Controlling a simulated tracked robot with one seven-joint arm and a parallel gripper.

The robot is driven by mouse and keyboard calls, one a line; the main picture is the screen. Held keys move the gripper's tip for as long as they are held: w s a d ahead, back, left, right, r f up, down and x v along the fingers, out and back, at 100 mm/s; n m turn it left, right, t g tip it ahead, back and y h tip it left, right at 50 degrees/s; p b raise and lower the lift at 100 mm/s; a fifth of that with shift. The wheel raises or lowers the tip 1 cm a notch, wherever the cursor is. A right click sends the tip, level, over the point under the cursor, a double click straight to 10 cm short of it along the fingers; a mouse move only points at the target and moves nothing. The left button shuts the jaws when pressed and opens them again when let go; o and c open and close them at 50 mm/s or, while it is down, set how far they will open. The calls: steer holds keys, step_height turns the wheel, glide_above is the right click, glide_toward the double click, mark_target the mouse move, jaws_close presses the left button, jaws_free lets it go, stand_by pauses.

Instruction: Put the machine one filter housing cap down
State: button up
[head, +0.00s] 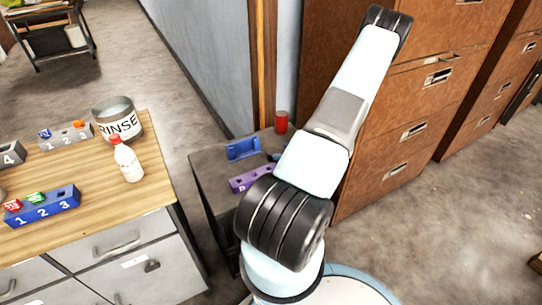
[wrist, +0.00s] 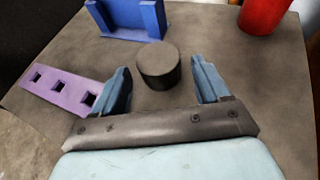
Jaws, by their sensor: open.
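A dark, short round piece that looks like the filter housing cap (wrist: 158,68) sits upright on the grey tabletop (wrist: 215,50) in the wrist view. My gripper (wrist: 161,74) is open, its two blue fingers on either side of the cap. A gap shows between the cap and each finger, so neither appears to touch it. In the head view my arm hides the cap and most of the gripper. I see no marking on the cap naming a machine.
A blue bracket (wrist: 126,20) stands behind the cap, a purple holed block (wrist: 58,90) lies left, and a red cylinder (wrist: 263,14) stands at back right. In the head view, a wooden-topped bench (head: 95,185) carries numbered blocks, a bottle (head: 127,162) and a RINSE pot (head: 117,120). Brown cabinets (head: 400,110) stand behind.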

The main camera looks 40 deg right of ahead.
mark_target(275, 151)
steer(key=shift+x, duration=3)
steer(key=shift+a+f, duration=0.1)
steer(key=shift+a, duration=0.05)
steer(key=c, duration=0.8)
